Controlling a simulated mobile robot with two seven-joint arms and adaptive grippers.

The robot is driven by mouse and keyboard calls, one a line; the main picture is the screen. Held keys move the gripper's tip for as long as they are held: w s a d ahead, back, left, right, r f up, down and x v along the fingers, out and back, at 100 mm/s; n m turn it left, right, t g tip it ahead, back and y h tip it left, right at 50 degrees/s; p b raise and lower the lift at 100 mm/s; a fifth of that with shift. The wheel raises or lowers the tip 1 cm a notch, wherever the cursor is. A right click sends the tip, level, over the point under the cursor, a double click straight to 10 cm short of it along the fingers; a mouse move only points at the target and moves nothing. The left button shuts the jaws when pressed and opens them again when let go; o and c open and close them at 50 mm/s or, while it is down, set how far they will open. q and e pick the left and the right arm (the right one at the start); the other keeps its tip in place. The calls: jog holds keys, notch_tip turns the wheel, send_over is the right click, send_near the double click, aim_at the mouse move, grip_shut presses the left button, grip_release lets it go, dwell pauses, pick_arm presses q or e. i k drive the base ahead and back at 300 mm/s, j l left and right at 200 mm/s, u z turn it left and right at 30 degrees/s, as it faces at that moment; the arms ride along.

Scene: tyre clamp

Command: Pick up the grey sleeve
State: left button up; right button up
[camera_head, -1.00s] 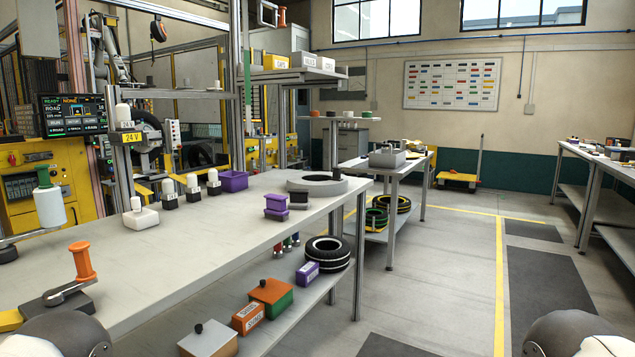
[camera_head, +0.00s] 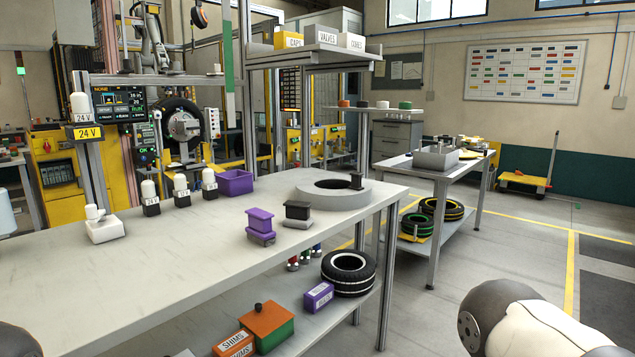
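I cannot pick out a thing that is surely the grey sleeve. A thick grey ring (camera_head: 368,198) with a dark opening lies flat at the far right end of the long table (camera_head: 160,275); a small dark post stands at its right side. Several small coloured cylinders (camera_head: 316,250) stand on the lower shelf, partly hidden by the tabletop. Neither of my grippers shows; only rounded arm parts of mine are at the bottom left and bottom right.
On the table stand a purple block (camera_head: 260,224), a black-topped block (camera_head: 297,214), a purple bin (camera_head: 235,182) and several white-topped posts. A tyre (camera_head: 349,274) and labelled boxes fill the lower shelf. The table's front middle is clear. Open floor lies right.

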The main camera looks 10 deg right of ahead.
aim_at(359, 194)
jog(key=i+l+u, duration=0.25)
jog(key=l, duration=0.25)
jog(key=i+l+u, duration=0.25)
jog(key=l, duration=0.3)
jog(key=l+u, duration=0.25)
jog(key=l, duration=0.3)
jog(key=i+l+u, duration=0.2)
jog(key=l, duration=0.4)
jog(key=l+u, duration=0.25)
jog(key=l, duration=0.35)
